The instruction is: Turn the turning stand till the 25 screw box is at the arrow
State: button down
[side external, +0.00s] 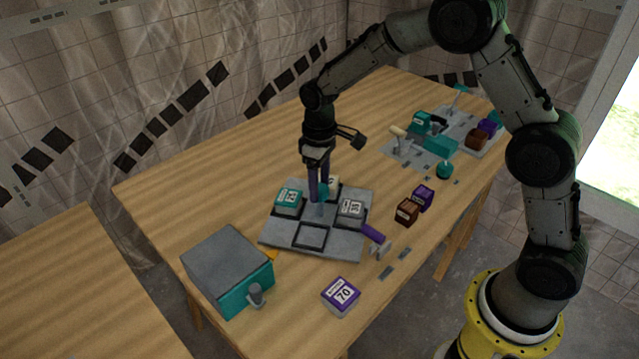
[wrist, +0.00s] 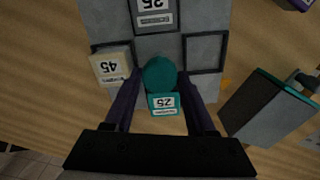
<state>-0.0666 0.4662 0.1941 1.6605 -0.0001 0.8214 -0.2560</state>
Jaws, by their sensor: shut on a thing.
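The turning stand is a grey square plate (side external: 282,236) with boxes around a teal centre knob (wrist: 159,74). My gripper (side external: 321,188) points down and is shut on this knob, a finger on each side. The teal 25 screw box (side external: 288,199) is on the stand's left side; it also shows in the wrist view (wrist: 164,104) between my fingers. The grey 35 box (side external: 351,210) is opposite it. The cream 45 box (wrist: 110,65) is mostly hidden behind my gripper in the side view. The fourth place (side external: 311,236) is empty. A small orange mark (side external: 271,256), probably the arrow, lies by the stand's corner between the 25 box and the empty place.
A grey and teal cabinet (side external: 228,268) with a knob stands left of the stand. A purple 70 box (side external: 341,295) lies in front. Brown (side external: 407,211) and purple (side external: 423,197) boxes lie to the right. A grey panel with fixtures (side external: 440,143) is at the far end.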

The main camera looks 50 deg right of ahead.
jog(key=shift+r+n, duration=0.1)
jog(key=shift+n, duration=5.7)
jog(key=shift+c, duration=1.2)
grip_release()
notch_tip(320, 180, up, 14)
